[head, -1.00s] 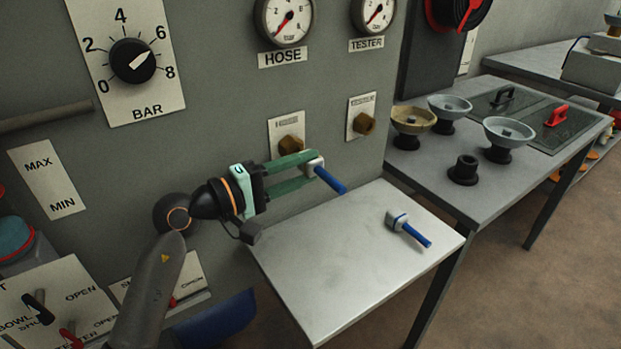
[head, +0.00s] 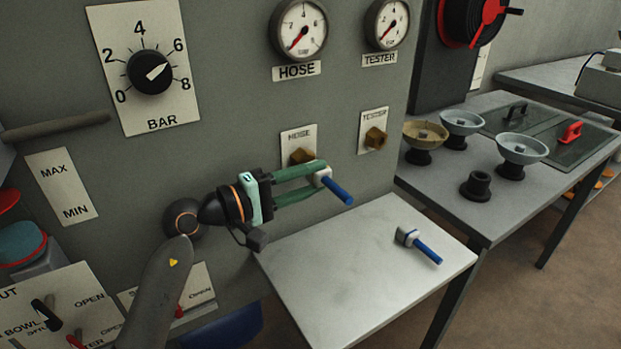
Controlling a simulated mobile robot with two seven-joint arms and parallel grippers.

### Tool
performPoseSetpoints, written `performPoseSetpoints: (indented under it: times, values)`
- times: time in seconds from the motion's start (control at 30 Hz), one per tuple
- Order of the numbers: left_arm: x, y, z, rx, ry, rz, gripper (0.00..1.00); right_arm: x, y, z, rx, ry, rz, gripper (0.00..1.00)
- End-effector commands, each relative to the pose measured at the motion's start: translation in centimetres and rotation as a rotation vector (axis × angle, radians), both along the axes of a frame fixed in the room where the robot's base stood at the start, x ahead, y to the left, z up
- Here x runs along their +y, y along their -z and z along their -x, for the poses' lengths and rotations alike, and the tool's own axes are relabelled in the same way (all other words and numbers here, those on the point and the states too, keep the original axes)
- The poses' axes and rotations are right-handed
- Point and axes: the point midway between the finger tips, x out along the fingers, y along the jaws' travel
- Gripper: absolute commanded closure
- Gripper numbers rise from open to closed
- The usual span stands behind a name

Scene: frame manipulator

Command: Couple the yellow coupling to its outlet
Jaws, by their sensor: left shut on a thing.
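My left gripper (head: 321,178) has green fingers and is shut on a piece with a pale grey head and a blue stem (head: 338,190). The fingers hide part of the head, and the stem points down to the right. A brass outlet (head: 302,156) under the HOSE label is just behind and above the fingers, partly covered by them. A second brass outlet (head: 376,138) under the TESTER label is free. A similar blue-stemmed piece (head: 427,250) lies on the small shelf (head: 340,285). I see no yellow on either piece. My right gripper is not in view.
The grey panel (head: 230,110) bears a BAR knob (head: 151,73), a HOSE gauge (head: 299,29) and a TESTER gauge (head: 387,24). The bench (head: 440,190) at right holds several bowls on stands. Most of the shelf is clear.

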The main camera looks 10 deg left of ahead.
Motion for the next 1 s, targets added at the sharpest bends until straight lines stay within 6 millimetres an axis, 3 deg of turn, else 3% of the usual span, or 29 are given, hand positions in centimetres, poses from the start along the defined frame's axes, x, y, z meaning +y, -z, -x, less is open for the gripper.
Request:
performPoseSetpoints:
  times: [1.0]
  values:
    - [0.13,-0.01,0.11,-0.003,0.0,0.0,1.0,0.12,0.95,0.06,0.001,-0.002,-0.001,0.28]
